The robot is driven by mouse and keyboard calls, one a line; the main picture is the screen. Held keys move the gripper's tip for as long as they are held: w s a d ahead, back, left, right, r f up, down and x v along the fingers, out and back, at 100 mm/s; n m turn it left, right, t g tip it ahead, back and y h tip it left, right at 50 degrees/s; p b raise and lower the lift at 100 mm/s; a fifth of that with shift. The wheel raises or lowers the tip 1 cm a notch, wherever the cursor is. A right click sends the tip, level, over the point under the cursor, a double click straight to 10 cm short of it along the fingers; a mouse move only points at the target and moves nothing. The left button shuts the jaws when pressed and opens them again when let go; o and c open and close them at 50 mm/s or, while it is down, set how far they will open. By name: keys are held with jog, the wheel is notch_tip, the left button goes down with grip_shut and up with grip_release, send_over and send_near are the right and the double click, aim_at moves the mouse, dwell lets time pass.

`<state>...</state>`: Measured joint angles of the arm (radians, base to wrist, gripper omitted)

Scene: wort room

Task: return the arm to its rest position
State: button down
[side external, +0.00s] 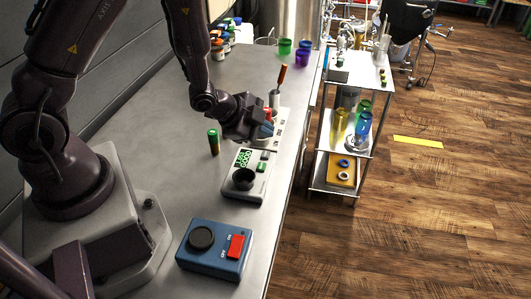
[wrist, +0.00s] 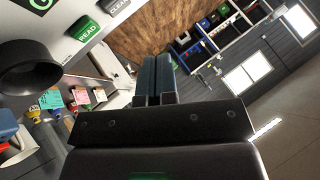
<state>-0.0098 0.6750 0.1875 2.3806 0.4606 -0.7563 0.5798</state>
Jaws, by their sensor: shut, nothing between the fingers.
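My arm reaches over the grey bench, and my gripper (side external: 262,122) is above it, near the far end of a white tester with a green screen (side external: 243,159). In the wrist view, the two dark fingers of my gripper (wrist: 153,80) are together with nothing between them. The tester's black cup (side external: 244,180) also shows at the left of the wrist view (wrist: 28,68), beside a green READ button (wrist: 87,28). My gripper partly hides the things behind it.
A blue box with a red switch (side external: 215,249) sits at the near edge. An orange-handled tool (side external: 281,78) stands upright beyond my gripper. A shelf cart (side external: 350,110) stands right of the bench.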

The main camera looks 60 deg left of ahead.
jog(key=s+f+n+g, duration=0.1)
jog(key=s+a+f+g+y, duration=0.1)
jog(key=s, duration=0.1)
jog(key=shift+a+f+n, duration=0.15)
jog(key=shift+a+n, duration=0.05)
jog(key=shift+n, duration=0.2)
jog(key=s+d+r+n, duration=0.1)
jog(key=s+r+n, duration=0.2)
jog(key=r, duration=0.6)
jog(key=s+d+r+n+g, duration=0.1)
jog(key=s+d+r+n, duration=0.1)
jog(key=s+r, duration=0.5)
jog(key=s+d+r+n, duration=0.1)
jog(key=s+r+n, duration=0.3)
jog(key=r, duration=0.8)
jog(key=shift+s+d, duration=0.2)
jog(key=shift+s, duration=0.45)
